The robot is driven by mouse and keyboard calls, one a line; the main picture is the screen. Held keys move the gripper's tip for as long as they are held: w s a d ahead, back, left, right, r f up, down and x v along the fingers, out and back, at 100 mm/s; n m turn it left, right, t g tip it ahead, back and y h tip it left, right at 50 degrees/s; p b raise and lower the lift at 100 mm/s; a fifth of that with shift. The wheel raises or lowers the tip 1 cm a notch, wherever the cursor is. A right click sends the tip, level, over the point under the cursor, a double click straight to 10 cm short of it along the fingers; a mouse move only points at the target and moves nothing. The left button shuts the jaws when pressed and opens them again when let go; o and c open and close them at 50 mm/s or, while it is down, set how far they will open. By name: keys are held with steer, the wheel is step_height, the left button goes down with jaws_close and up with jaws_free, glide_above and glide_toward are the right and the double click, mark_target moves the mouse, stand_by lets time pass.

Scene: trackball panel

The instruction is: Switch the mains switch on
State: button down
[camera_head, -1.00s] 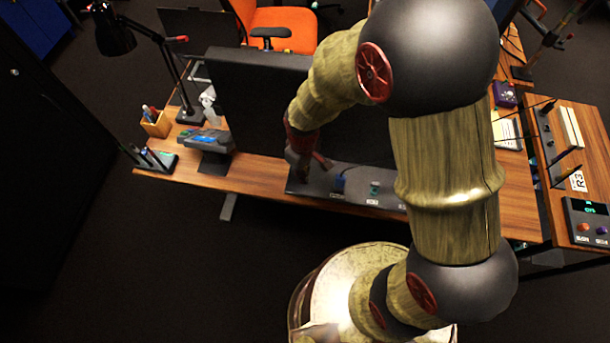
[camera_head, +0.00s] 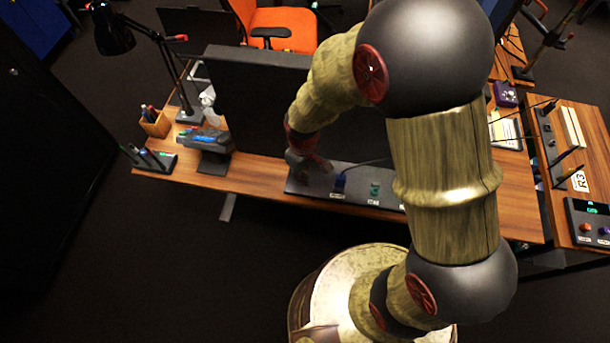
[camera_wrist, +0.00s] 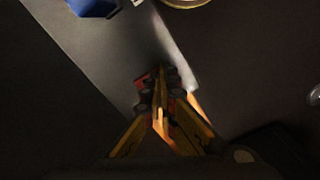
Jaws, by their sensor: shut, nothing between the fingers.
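A long dark grey panel (camera_head: 300,188) lies along the front edge of the wooden desk. It carries a blue part (camera_head: 340,183) with a cable and a teal part (camera_head: 375,188), each above a small label. My gripper (camera_head: 314,166) is low over the panel's left end, left of the blue part. In the wrist view my gripper (camera_wrist: 160,74) has its fingertips together with nothing between them; the blue part (camera_wrist: 92,8) is at the top left. I cannot make out the mains switch; my gripper and arm cover parts of the panel.
A black monitor (camera_head: 258,100) stands close behind the gripper. Left of it are a small display on a stand (camera_head: 207,138), a pen box (camera_head: 156,123) and a black lamp (camera_head: 114,36). A control box (camera_head: 590,222) is at the right.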

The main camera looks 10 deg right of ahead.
steer(key=shift+f, duration=0.15)
steer(key=shift+r+p, duration=2.6)
steer(key=shift+r, duration=1)
steer(key=s+d+r+m+t+b, duration=0.2)
steer(key=s+d+r+m+b, duration=0.2)
steer(key=r, duration=0.6)
steer(key=s+d+r+m+t+b, duration=0.3)
steer(key=s+d+r+b, duration=0.3)
steer(key=s+d+r, duration=0.2)
step_height(320, 180, up, 2)
steer(key=shift+s+r+m+t+b, duration=0.15)
steer(key=shift+m+t+b, duration=0.15)
steer(key=shift+m, duration=0.2)
